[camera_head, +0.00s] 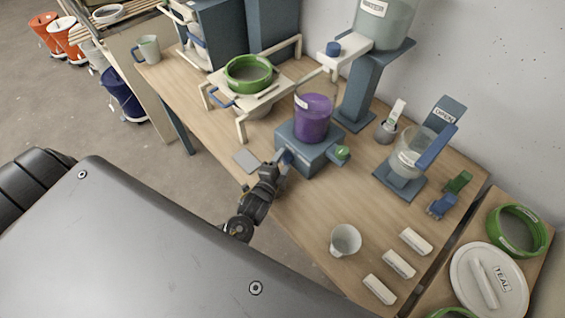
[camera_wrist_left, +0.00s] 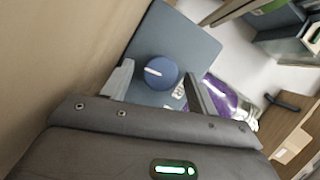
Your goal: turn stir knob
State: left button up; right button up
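The blue stir knob (camera_wrist_left: 161,72) with a white pointer line is on the front of the blue-grey stirrer base (camera_head: 312,150). A clear container of purple glaze (camera_head: 313,118) stands on that base. My left gripper (camera_head: 284,164) is at the front of the base, close to the knob. In the left wrist view its two fingers (camera_wrist_left: 157,78) are apart, with the knob between their tips. I cannot tell whether they touch it. The white line on the knob lies nearly level in that view. My right gripper is not in view.
A green-rimmed sieve (camera_head: 248,74) on a wooden stand is behind left. A blue stand with a clear tank (camera_head: 384,22) is behind. A white cup (camera_head: 345,240) and white labelled blocks (camera_head: 398,264) lie at front right. A green knob (camera_head: 342,152) sits right of the base.

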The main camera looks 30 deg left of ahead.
pick_arm(q)
jog(key=s, duration=0.3)
jog(key=s+r+b, duration=0.1)
jog(key=s, duration=0.5)
jog(key=shift+s+d+r+b, duration=0.15)
jog(key=shift+d+b, duration=0.05)
jog(key=shift+b, duration=0.1)
jog(key=shift+s+r, duration=0.25)
jog(key=shift+s, duration=0.45)
